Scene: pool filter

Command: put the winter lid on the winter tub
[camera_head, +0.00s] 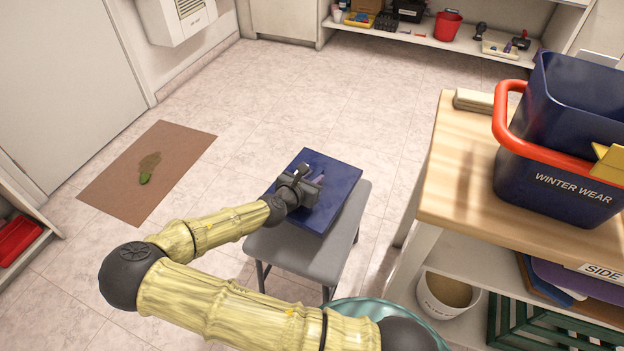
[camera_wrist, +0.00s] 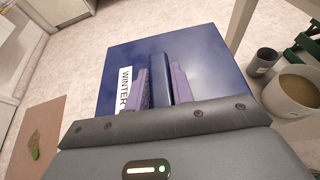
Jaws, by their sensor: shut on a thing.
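The winter lid is a flat dark blue panel (camera_head: 335,186) over a small grey stool. In the wrist view the lid (camera_wrist: 205,60) carries a white label reading "WINTER" and a raised blue ridge in its middle. My gripper (camera_head: 305,190) is above the lid; in the wrist view its two purple fingers (camera_wrist: 161,86) are shut on the ridge. I cannot tell whether the lid touches the stool. The winter tub (camera_head: 555,185) is dark blue, labelled "WINTER WEAR", with a red-orange handle, and stands on the wooden bench at the right. Its right side is cut off.
The grey stool (camera_head: 285,252) is under the lid. The wooden bench (camera_head: 455,170) has a lower shelf with a white bucket (camera_head: 447,293) and a green crate (camera_head: 540,325). A brown mat (camera_head: 120,175) with a green item lies on the left floor. Floor behind the stool is clear.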

